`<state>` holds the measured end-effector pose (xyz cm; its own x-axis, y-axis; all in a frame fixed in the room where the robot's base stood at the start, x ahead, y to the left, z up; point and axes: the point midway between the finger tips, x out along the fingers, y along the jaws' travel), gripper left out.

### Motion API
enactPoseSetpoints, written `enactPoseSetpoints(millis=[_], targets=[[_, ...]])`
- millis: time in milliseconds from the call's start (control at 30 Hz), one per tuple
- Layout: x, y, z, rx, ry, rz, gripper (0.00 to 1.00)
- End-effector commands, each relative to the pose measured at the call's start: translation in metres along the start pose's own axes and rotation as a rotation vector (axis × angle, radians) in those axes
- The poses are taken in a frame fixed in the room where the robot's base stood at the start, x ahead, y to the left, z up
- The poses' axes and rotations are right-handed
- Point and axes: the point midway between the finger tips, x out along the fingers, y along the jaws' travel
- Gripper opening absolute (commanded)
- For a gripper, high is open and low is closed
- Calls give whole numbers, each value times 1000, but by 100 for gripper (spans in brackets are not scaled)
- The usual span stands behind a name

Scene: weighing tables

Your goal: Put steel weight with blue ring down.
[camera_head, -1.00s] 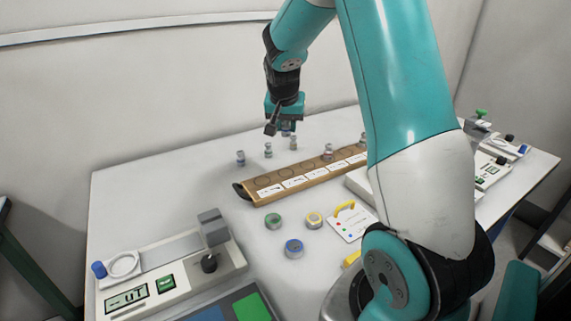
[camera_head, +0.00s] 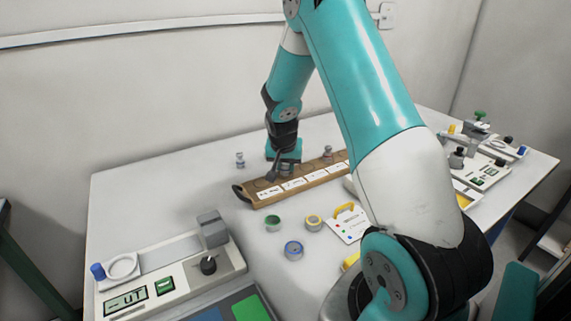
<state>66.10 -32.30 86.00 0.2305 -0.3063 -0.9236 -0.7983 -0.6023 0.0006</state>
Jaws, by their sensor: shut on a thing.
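My gripper (camera_head: 284,172) is over the left part of the wooden rack (camera_head: 249,196), near the rack's back edge. It is shut on a small steel weight, taken to be the blue-ringed one. The jaws mostly hide this weight, and its ring cannot be made out. I cannot tell whether the weight touches the rack. The rack is a long board with round recesses and a row of white labels along its front.
A small weight (camera_head: 240,160) stands on the table left of my gripper; another (camera_head: 327,151) is at the rack. Green (camera_head: 273,223), yellow (camera_head: 314,222) and blue (camera_head: 293,250) round pieces lie in front. A scale (camera_head: 180,275) stands front left. The table's back left is clear.

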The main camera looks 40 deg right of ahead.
Motion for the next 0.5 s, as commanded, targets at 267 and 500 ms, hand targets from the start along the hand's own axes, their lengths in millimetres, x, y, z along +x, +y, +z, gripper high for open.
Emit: enactPoseSetpoints(millis=[267, 500], targets=[[2, 0, 1, 0, 0, 0, 55], [0, 0, 0, 0, 0, 0, 55]])
